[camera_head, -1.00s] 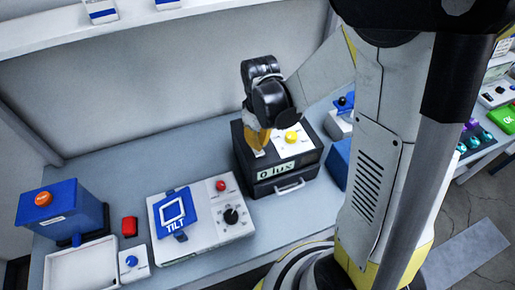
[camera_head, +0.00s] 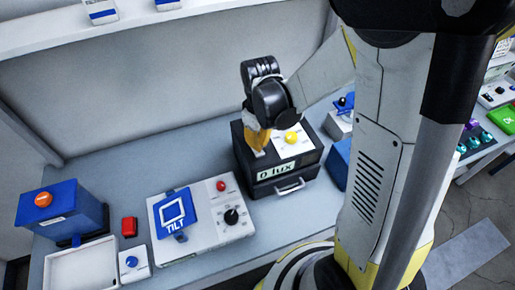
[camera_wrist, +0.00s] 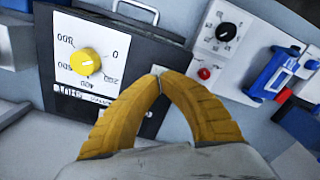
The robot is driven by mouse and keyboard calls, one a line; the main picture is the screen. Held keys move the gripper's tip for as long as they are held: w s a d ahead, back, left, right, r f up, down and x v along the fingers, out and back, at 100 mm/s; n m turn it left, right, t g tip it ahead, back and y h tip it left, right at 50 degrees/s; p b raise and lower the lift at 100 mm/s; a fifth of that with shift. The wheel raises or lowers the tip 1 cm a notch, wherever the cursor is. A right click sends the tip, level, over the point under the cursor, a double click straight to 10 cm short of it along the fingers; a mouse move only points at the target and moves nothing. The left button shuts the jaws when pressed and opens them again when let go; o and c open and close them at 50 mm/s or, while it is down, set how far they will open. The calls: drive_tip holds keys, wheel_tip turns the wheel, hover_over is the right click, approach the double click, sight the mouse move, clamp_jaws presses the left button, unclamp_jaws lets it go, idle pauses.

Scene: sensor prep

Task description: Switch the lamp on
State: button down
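The lamp unit seems to be the black box (camera_head: 243,166) with a "0 lux" display (camera_head: 278,171) on the bench. A yellow knob (camera_head: 291,138) sits on its white top panel. The knob and its dial marks also show in the wrist view (camera_wrist: 85,61). My gripper (camera_head: 257,152) points down at the box top, left of the knob. In the wrist view its yellow fingers (camera_wrist: 159,75) curve together and their tips meet. A small pale thing shows at the tips, but I cannot tell what it is. The fingers hide part of the box top.
A white TILT unit (camera_head: 205,241) with a red button and black knob stands left of the box. Further left are a blue box (camera_head: 62,213) with an orange button and a white tray (camera_head: 75,268). Another blue block (camera_head: 339,165) stands close on the right.

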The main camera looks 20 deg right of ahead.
drive_tip(key=shift+f+b, duration=1.65)
drive_tip(key=shift+f, duration=0.15)
idle(0.6)
drive_tip(key=shift+r, duration=0.1)
drive_tip(key=shift+r+p, duration=2.5)
drive_tip(key=shift+r, duration=0.95)
drive_tip(key=shift+f+b, duration=0.1)
drive_tip(key=shift+b, duration=0.2)
